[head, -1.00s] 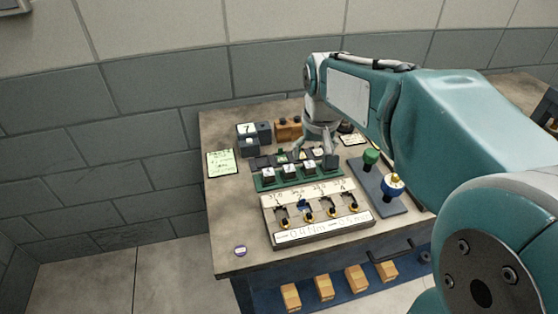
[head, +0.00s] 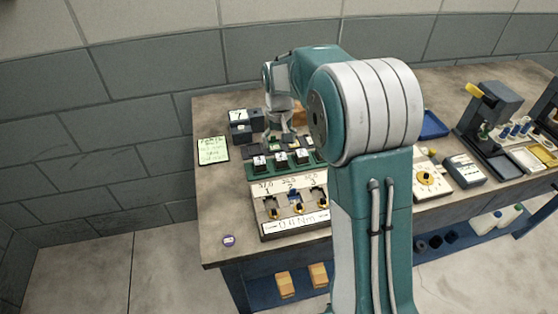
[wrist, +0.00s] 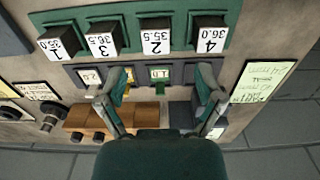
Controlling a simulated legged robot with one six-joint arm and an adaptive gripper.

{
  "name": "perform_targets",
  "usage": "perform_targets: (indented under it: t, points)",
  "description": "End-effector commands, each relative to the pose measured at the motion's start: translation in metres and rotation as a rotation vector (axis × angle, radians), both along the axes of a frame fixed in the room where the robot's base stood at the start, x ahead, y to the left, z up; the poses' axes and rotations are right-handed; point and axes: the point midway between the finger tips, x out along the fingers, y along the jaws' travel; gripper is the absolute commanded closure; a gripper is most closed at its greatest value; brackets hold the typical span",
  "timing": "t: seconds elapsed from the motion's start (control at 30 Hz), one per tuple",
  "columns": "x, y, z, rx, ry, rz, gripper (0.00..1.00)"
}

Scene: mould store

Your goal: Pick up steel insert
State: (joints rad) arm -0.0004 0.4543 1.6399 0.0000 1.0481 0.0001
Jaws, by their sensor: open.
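My gripper (wrist: 161,80) is open, its two fingers spread above a dark slotted tray (wrist: 190,73) in the wrist view. Between the fingers are a slot with a green label reading 1.0 (wrist: 160,73) and, beside the left finger, a small yellow piece (wrist: 128,82). No part can be told for sure as the steel insert; the fingers hide some of the tray. In the head view my gripper (head: 284,134) is low over the tray, behind the green rack (head: 262,174), with nothing seen in its grasp.
The green rack (wrist: 130,14) holds several numbered blocks. Brown blocks (wrist: 147,114) and a grey block (wrist: 183,116) stand close to the fingers. A pale numbered board (head: 263,215) lies in front of the rack. My arm hides its right part. The table's front left corner is mostly clear.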

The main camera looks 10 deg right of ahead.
Motion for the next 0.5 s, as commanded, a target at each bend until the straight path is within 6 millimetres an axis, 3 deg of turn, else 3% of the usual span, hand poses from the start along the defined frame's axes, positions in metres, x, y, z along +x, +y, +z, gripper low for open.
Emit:
perform_targets:
  t: [0.5]
  points:
    - [-0.002,0.0,-0.061,0.0,0.0,0.0,0.14]
